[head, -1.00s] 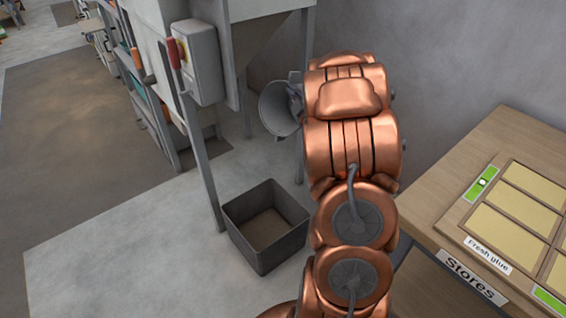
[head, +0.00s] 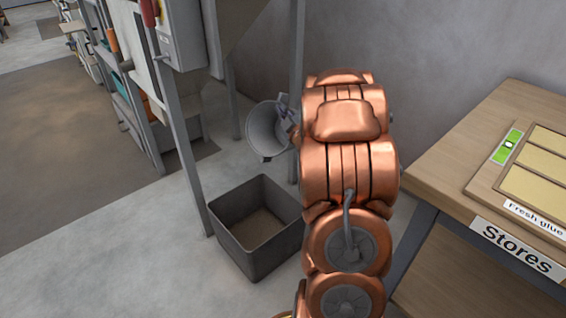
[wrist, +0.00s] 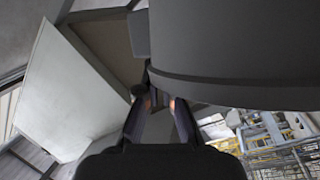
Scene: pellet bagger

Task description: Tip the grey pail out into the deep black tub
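The grey pail (head: 264,133) hangs in the air on its side, its open mouth turned towards the left and the head camera. No contents can be made out inside it. My gripper (wrist: 160,104) is shut on the pail's edge; the pail's dark grey wall (wrist: 240,45) fills the upper right of the wrist view. In the head view my arm partly hides the gripper. The deep black tub (head: 262,262) stands upright on the floor, open at the top, below the pail and apart from it. Its bottom looks brownish; I cannot tell whether anything lies there.
The bagger's metal legs (head: 185,150) stand just left of and behind the tub. A grey switch box (head: 183,40) hangs above. The wooden Stores bench (head: 455,150) is on the right. Open floor (head: 120,250) lies left of the tub.

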